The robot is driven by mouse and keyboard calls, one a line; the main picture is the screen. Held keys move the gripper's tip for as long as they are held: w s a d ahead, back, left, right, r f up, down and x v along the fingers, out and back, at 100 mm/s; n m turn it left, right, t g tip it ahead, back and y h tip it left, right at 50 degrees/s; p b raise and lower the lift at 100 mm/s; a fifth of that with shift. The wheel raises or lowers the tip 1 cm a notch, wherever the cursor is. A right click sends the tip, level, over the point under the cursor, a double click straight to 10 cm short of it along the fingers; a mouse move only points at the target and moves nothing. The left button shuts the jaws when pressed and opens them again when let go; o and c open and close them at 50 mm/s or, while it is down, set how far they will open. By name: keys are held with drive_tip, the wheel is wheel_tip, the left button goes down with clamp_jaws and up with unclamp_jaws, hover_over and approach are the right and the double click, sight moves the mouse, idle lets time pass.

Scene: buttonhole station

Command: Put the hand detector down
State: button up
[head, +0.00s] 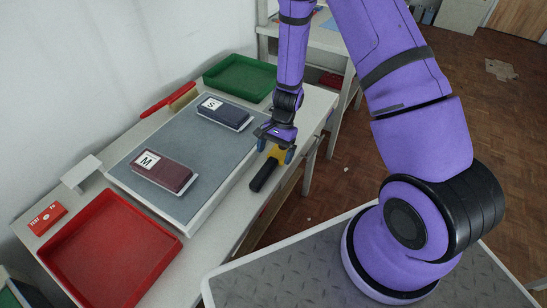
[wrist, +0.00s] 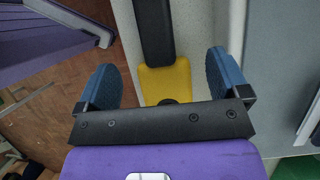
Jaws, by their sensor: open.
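The hand detector has a black handle and a yellow head. In the head view its black handle (head: 264,175) points toward the front of the white table, near the table's right edge, and its yellow head lies under my gripper (head: 275,149). In the wrist view the yellow part (wrist: 165,82) sits between the two blue fingertips of my gripper (wrist: 163,80), with a gap on both sides. The black part (wrist: 155,30) runs up out of the picture. My gripper is open and does not hold the detector. My gripper's palm bar hides the near end of the yellow part.
A grey mat (head: 203,147) left of the detector bears a dark case marked S (head: 224,112) and a maroon case marked M (head: 163,173). A green tray (head: 240,77) stands at the back and a red tray (head: 108,250) at the front. The table edge is close on the right.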

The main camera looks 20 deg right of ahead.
drive_tip(key=v, duration=1)
drive_tip(key=s+r+n+t+h, duration=0.1)
drive_tip(key=s+r+n+t, duration=0.15)
drive_tip(key=r, duration=0.95)
drive_tip(key=s+r+n+t, duration=0.1)
drive_tip(key=s+r+n, duration=0.25)
drive_tip(key=r, duration=0.85)
drive_tip(key=s+d+r+n+t+h, duration=0.1)
drive_tip(key=s+r+n+t, duration=0.1)
drive_tip(key=s+r, duration=0.4)
drive_tip(key=s+d+r+n+t+h, duration=0.1)
drive_tip(key=s+r, duration=0.5)
drive_tip(key=s, duration=0.6)
drive_tip(key=shift+d+r+n+t+h, duration=0.35)
drive_tip(key=shift+d+n+t+h, duration=0.1)
drive_tip(key=shift+n+t, duration=0.4)
